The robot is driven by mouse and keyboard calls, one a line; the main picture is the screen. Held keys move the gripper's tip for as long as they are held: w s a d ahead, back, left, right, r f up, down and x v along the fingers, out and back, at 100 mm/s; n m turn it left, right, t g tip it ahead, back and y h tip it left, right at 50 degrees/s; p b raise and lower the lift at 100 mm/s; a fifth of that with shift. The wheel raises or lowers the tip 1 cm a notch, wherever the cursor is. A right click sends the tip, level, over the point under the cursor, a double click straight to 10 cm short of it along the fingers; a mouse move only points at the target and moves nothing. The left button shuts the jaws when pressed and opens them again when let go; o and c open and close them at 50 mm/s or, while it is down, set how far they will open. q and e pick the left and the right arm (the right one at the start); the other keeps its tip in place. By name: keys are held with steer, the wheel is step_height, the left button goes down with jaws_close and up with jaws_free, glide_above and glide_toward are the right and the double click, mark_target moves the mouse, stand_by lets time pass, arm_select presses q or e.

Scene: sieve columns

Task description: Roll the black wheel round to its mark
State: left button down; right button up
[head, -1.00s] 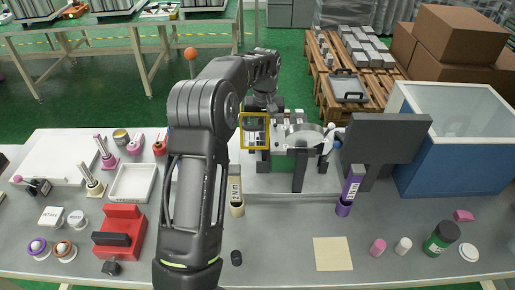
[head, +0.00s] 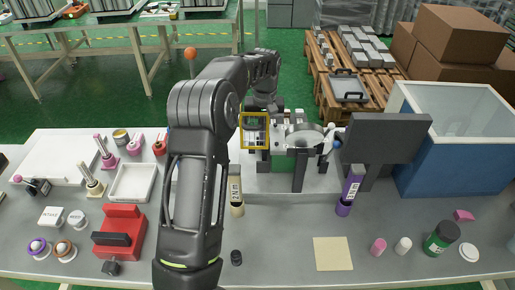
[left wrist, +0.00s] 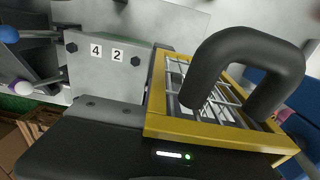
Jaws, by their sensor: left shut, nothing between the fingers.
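A machine with a curved grey drum (head: 307,136) stands on the bench, with a yellow-framed grille (head: 242,133) at its left. My left gripper (head: 264,110) is above and behind this frame, partly hidden by my arm; it is shut and empty. In the left wrist view the yellow frame (left wrist: 215,140) fills the right, with a thick black loop (left wrist: 245,45) in front of it. A grey plate (left wrist: 100,65) marked "4" and "2" is at the left. I cannot pick out the black wheel or its mark with certainty. My right gripper is not in view.
A dark grey panel (head: 385,138) and a blue bin (head: 455,150) stand right of the machine. A red block (head: 122,225) and a small black cylinder (head: 236,257) are at the front.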

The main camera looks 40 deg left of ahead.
arm_select(q)
steer(key=shift+f, duration=0.5)
steer(key=shift+w+a+r+p, duration=0.45)
steer(key=shift+w+p, duration=0.15)
steer(key=shift+p, duration=0.3)
stand_by(0.6)
steer(key=shift+w+a+f+p, duration=0.1)
steer(key=shift+w+a+p, duration=0.75)
steer(key=shift+p, duration=0.5)
stand_by(1.2)
steer(key=shift+w+a+f+p, duration=0.2)
steer(key=shift+w+f+p, duration=0.05)
steer(key=shift+w+p, duration=0.15)
steer(key=shift+w+a+f+p, duration=0.2)
steer(key=shift+w+p, duration=0.05)
steer(key=shift+w, duration=0.1)
stand_by(1.0)
steer(key=shift+w+f, duration=0.1)
steer(key=shift+f, duration=0.2)
stand_by(0.3)
steer(key=shift+r, duration=0.15)
steer(key=shift+a+r+p, duration=0.1)
steer(key=shift+r+p, duration=0.65)
steer(key=shift+r, duration=0.5)
steer(key=shift+w+r, duration=0.1)
steer(key=shift+r, duration=1.15)
